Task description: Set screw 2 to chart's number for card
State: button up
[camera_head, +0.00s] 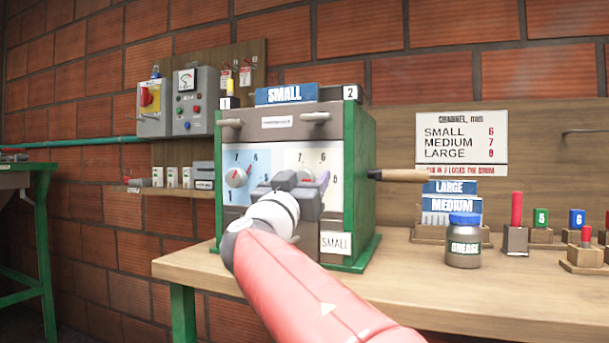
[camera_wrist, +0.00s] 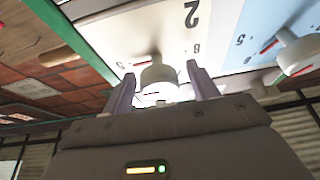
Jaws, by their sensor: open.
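The machine (camera_head: 361,180) has a green frame and two dial panels. Screw 2's knob (camera_head: 306,175), on the white right panel, is mostly hidden by my gripper (camera_head: 300,183) in the head view. In the wrist view the pale knob (camera_wrist: 158,74) sits between the two fingers of my gripper (camera_wrist: 161,76), near a printed 2. The fingers are open, with a gap visible beside the knob. I cannot tell which number its red pointer meets. A blue SMALL card (camera_head: 286,94) stands on top. The chart (camera_head: 461,142) reads SMALL 6, MEDIUM 7, LARGE 8.
Screw 1's knob (camera_head: 236,177) is left on the blue panel. A wooden handle (camera_head: 402,175) projects from the machine's right side. LARGE (camera_head: 450,187) and MEDIUM (camera_head: 451,205) cards, a grease jar (camera_head: 464,245) and several small blocks stand right. The bench front (camera_head: 400,270) is clear.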

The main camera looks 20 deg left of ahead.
jog(key=shift+c, duration=0.3)
jog(key=c, duration=0.9)
jog(key=shift+d+f+n+b, duration=0.1)
jog(key=shift+n+b, duration=0.3)
jog(key=shift+b, duration=0.1)
jog(key=shift+f+n+y+b, duration=0.1)
jog(key=shift+n+y+b, duration=0.5)
jog(key=shift+n, duration=0.2)
jog(key=n+y+b, duration=0.1)
jog(key=n, duration=0.1)
jog(key=n+y, duration=0.1)
jog(key=n, duration=0.2)
jog(key=shift+w+g+y+b, duration=0.1)
jog(key=shift+g+y+b, duration=0.2)
jog(key=shift+g+b, duration=0.1)
jog(key=n, duration=0.2)
jog(key=n+y+p, duration=0.1)
jog(key=n+g+y, duration=0.1)
jog(key=n, duration=0.1)
jog(key=shift+r+n, duration=0.3)
jog(key=shift+f+n+g+y+p, duration=0.1)
jog(key=shift+n+g+y+p, duration=0.45)
jog(key=shift+n+p, duration=0.65)
jog(key=shift+n, duration=0.4)
